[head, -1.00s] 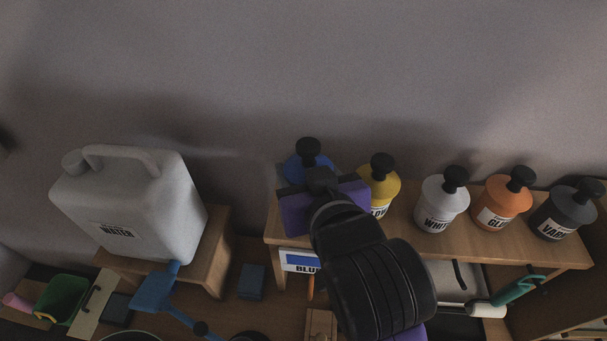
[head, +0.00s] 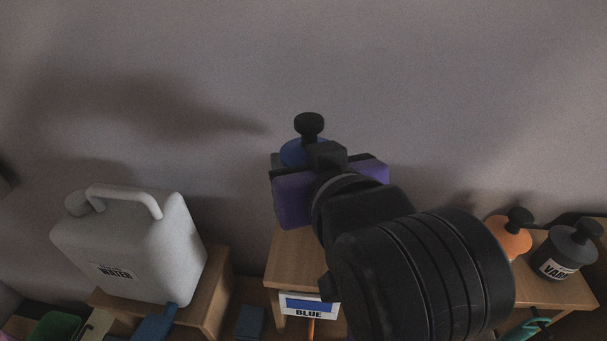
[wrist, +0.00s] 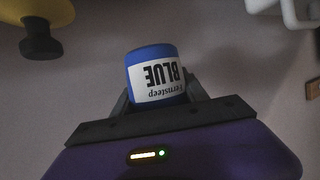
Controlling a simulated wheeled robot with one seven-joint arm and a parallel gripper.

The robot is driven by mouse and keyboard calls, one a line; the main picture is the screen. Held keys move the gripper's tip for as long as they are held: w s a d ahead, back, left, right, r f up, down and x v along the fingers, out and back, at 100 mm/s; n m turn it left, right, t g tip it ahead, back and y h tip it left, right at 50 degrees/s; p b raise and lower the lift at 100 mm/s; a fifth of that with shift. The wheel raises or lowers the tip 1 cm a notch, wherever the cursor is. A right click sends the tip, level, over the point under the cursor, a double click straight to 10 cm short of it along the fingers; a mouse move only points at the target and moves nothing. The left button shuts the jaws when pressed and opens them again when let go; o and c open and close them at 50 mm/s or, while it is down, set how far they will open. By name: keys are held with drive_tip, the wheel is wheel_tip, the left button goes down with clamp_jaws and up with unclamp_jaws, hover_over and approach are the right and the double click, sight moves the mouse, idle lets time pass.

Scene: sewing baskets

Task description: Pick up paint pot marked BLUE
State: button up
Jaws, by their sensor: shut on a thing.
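The blue paint pot (wrist: 153,57) shows its white label reading "BLUE", upside down in the wrist view. In the head view its blue top (head: 292,152) and black knob (head: 309,125) show above my gripper, and the rest is hidden behind it. My gripper (head: 300,165) is purple and black. It is shut on the pot and holds it up above the wooden shelf (head: 292,250). In the wrist view the dark fingers (wrist: 158,100) sit on both sides of the pot.
A "BLUE" sign (head: 309,305) hangs at the shelf front. An orange pot (head: 508,238) and a dark pot (head: 565,252) stand at the shelf's right. A grey water jug (head: 130,245) stands on a stand at left. My arm hides the shelf's middle.

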sight(304, 120)
drive_tip(key=shift+r, duration=3.2)
